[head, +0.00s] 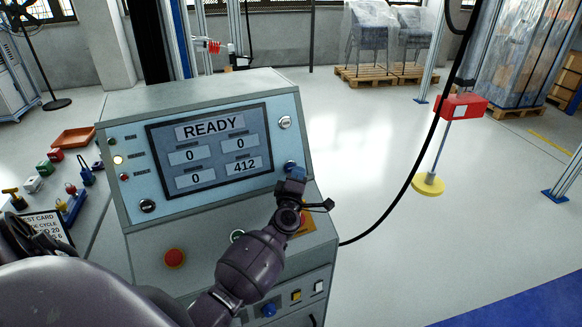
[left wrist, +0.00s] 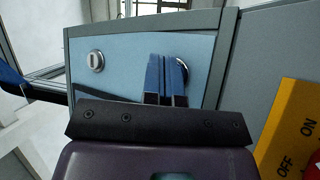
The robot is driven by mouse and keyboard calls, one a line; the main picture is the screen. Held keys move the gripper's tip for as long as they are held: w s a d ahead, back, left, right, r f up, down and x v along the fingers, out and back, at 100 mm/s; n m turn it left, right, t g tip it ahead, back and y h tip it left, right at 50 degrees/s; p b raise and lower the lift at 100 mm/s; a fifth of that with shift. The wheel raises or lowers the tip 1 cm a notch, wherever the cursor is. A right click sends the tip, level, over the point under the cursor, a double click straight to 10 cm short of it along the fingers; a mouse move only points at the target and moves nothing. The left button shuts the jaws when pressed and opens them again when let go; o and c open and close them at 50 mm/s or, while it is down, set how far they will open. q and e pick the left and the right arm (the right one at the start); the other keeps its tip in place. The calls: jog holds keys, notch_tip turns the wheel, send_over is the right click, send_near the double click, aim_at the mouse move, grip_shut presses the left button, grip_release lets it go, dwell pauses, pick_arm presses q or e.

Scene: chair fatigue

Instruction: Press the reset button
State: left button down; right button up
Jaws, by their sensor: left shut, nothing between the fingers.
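The grey console has a light-blue panel (head: 135,190) with a screen (head: 210,150) reading READY, 0, 0, 0 and 412. My left gripper (head: 295,173) is shut and empty, its blue fingers at the panel's lower right corner. In the left wrist view the shut fingers (left wrist: 166,80) overlap a round metal-rimmed control (left wrist: 183,72), most of which they hide. I cannot read a reset label, nor tell whether the fingers touch it. Another round control (head: 285,122) sits above and also shows in the left wrist view (left wrist: 96,60). My right gripper is not in view.
A red mushroom button (head: 174,258) sits on the console's lower ledge. A yellow ON/OFF plate (left wrist: 290,130) is beside the gripper. A black cable (head: 400,190) hangs to the right. Small coloured parts and an orange tray (head: 74,138) lie at the left.

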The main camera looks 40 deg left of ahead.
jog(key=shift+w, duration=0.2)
pick_arm(q)
jog(key=shift+d, duration=0.1)
jog(key=d+p, duration=0.1)
jog(key=s+d, duration=0.1)
jog(key=s+d+r+p, duration=0.1)
jog(key=d, duration=0.1)
jog(key=shift+s+p, duration=0.15)
jog(key=shift+p, duration=0.15)
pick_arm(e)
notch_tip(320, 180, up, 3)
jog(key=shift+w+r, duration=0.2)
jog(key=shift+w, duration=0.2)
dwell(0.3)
